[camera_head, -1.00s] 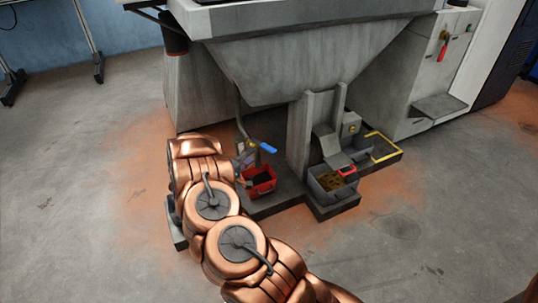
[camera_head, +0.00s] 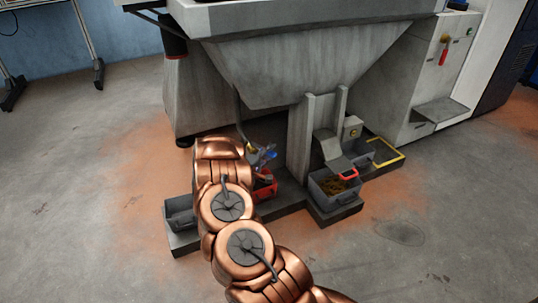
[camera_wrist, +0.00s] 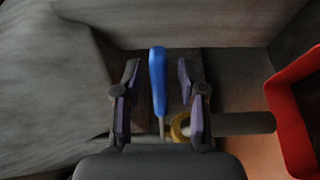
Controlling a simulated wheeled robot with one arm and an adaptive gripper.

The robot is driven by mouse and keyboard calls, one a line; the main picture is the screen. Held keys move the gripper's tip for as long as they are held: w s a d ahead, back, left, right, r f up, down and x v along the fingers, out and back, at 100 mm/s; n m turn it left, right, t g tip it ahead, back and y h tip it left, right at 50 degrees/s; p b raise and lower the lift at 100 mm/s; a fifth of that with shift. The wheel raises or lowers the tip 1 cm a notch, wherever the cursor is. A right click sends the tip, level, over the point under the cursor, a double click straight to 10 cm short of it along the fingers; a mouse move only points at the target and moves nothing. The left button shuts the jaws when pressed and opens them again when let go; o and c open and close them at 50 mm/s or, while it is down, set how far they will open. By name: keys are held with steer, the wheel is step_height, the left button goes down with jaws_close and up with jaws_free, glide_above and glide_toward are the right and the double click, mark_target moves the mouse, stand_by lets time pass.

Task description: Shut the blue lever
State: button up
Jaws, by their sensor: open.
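The blue lever (camera_wrist: 158,80) shows upright in the wrist view, between the two open fingers of my gripper (camera_wrist: 159,95). Neither finger clearly touches it. Its thin metal stem runs down to a brass fitting (camera_wrist: 180,127) on a grey pipe (camera_wrist: 245,123). In the head view the blue lever (camera_head: 269,155) is small and partly hidden by my gripper (camera_head: 258,154), which is at the pipe under the hopper. My arm hides part of this spot.
A red bin (camera_head: 265,187) stands below the pipe, and its red rim (camera_wrist: 284,105) is close on the right in the wrist view. A grey bin with a red handle (camera_head: 335,187) stands further right. The machine's grey hopper (camera_head: 285,70) hangs above.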

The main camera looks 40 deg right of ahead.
steer(key=shift+c, duration=0.3)
jaws_close()
stand_by(0.5)
